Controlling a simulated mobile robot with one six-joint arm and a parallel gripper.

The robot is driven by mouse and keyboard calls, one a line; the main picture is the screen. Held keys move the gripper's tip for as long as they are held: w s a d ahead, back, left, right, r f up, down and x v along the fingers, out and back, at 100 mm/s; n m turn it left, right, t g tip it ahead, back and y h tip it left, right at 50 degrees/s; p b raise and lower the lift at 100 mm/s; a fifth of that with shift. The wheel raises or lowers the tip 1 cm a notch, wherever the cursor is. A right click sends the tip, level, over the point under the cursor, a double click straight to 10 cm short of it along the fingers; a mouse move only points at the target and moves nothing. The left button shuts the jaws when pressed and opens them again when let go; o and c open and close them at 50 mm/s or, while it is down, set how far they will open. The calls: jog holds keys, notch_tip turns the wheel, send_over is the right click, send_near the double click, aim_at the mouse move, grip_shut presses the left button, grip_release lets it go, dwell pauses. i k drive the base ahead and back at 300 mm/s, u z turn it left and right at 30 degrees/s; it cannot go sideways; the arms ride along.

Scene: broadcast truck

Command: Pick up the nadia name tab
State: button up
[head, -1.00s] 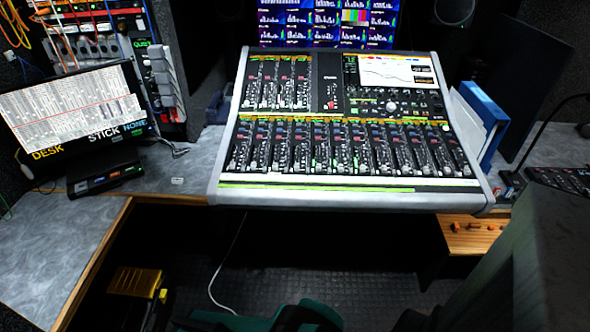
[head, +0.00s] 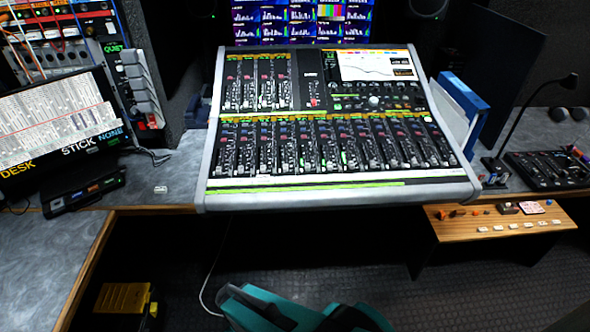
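Several small white tabs (head: 513,226) lie in a row along the front of a low wooden bench (head: 470,238) at the right. One more small white tab (head: 160,189) lies alone on the grey desk left of the mixing console. The lettering on all of them is too small to read, so I cannot tell which is the nadia name tab. My gripper is not in view.
The mixing console (head: 207,165) fills the middle of the desk. A black panel (head: 548,170) and a lamp (head: 520,110) stand right of it. A teal chair (head: 290,308) is at the bottom; a yellow box (head: 122,298) is on the dark floor.

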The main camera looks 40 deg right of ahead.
aim_at(262, 178)
jog(key=u, duration=0.45)
jog(key=k, duration=0.15)
jog(key=z, duration=1.5)
jog(key=k, duration=0.9)
jog(key=u, duration=0.2)
jog(key=i, duration=0.7)
jog(key=z, duration=0.05)
